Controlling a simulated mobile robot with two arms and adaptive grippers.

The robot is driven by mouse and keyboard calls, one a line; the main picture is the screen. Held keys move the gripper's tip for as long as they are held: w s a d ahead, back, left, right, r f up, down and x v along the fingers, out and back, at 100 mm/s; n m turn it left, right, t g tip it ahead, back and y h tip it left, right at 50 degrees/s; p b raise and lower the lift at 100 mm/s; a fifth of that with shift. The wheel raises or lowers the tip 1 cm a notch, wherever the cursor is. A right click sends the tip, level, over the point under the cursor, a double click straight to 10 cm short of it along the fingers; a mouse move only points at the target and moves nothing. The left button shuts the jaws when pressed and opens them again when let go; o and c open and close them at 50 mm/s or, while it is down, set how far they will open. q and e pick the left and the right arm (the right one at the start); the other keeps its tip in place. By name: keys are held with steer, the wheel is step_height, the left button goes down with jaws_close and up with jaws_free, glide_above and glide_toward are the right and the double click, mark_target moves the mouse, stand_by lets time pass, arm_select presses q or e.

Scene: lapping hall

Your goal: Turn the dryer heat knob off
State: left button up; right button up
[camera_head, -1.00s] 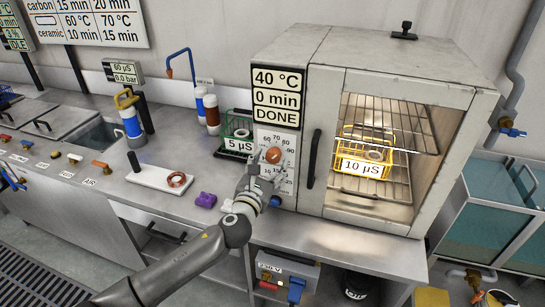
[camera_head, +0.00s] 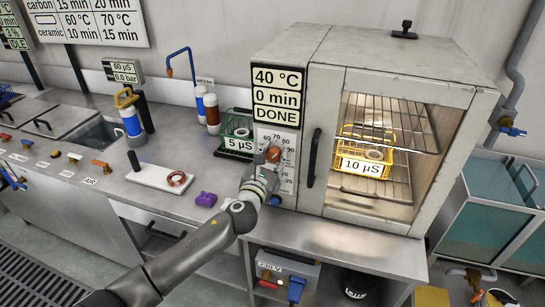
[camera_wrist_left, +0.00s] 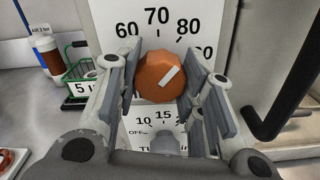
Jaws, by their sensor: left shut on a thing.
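The dryer (camera_head: 400,65) stands on the bench, its display reading 40 °C, 0 min, DONE. The orange heat knob (camera_head: 273,155) is on the panel below the display. In the left wrist view the knob (camera_wrist_left: 160,77) has a white pointer mark slanting to the upper right, toward the 80 side of the 60–70–80 scale. My left gripper (camera_head: 270,166) is at the panel, its fingers (camera_wrist_left: 158,85) on both sides of the knob and shut on it. A lower dial (camera_wrist_left: 165,140) marked OFF, 10 and 15 shows beneath, its knob partly hidden. My right gripper is not in view.
The dryer's dark vertical handle (camera_head: 314,158) is just right of the panel. Inside the lit chamber a yellow basket (camera_head: 378,168) labelled 10 µS sits on a rack. A green basket (camera_head: 237,133) labelled 5 µS and a purple block (camera_head: 206,199) lie to the left on the bench.

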arm_select(q)
steer(key=shift+c, duration=0.6)
steer(key=shift+n, duration=0.4)
steer(key=n, duration=0.4)
steer(key=shift+f+n, duration=0.1)
steer(key=shift+n, duration=0.3)
steer(key=n+b, duration=0.1)
steer(key=n, duration=1.1)
steer(key=shift+n, duration=3.2)
steer(key=o, duration=1)
